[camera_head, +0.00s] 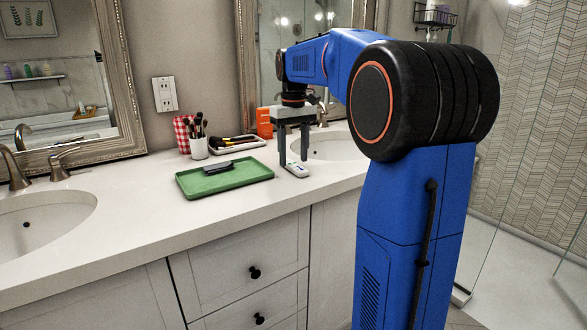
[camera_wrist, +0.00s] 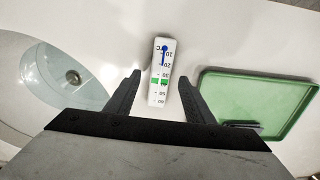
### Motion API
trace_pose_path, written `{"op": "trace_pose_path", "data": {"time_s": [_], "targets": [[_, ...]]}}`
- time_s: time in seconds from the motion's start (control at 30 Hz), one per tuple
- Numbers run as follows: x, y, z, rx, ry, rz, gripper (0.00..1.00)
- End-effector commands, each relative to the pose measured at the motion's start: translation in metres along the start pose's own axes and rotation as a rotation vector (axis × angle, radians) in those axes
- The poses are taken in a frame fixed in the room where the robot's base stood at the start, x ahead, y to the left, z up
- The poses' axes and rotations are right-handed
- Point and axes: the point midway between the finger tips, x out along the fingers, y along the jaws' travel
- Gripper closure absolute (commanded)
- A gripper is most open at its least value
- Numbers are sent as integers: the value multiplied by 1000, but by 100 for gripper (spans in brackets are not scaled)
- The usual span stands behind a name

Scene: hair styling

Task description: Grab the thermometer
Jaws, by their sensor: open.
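The thermometer (camera_wrist: 160,75) is a small white strip with a blue bulb, a number scale and a green mark. In the head view it lies on the white counter as a small white piece (camera_head: 297,171), to the right of the green tray. My gripper (camera_head: 293,162) points down over the counter beside it, with its fingers apart. In the wrist view the open fingers of my gripper (camera_wrist: 160,76) stand on the left and right of the thermometer, and nothing is held. I cannot tell the exact height of the fingertips above the counter.
A green tray (camera_head: 190,189) with a dark object (camera_head: 232,164) stands left of my gripper. Behind are a cup of brushes (camera_head: 199,148), a white tray of tools (camera_head: 219,148) and an orange item (camera_head: 264,122). Sinks (camera_head: 32,222) lie on both sides. The front counter is clear.

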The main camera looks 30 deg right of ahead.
Motion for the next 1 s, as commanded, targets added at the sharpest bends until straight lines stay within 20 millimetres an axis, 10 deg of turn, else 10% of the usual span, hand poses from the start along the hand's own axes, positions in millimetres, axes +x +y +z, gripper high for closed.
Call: {"op": "trace_pose_path", "data": {"time_s": [0.4,0.63,1.0], "targets": [[17,0,0,0,1,0,52],[17,0,0,0,1,0,97],[9,0,0,0,1,0,98]]}}
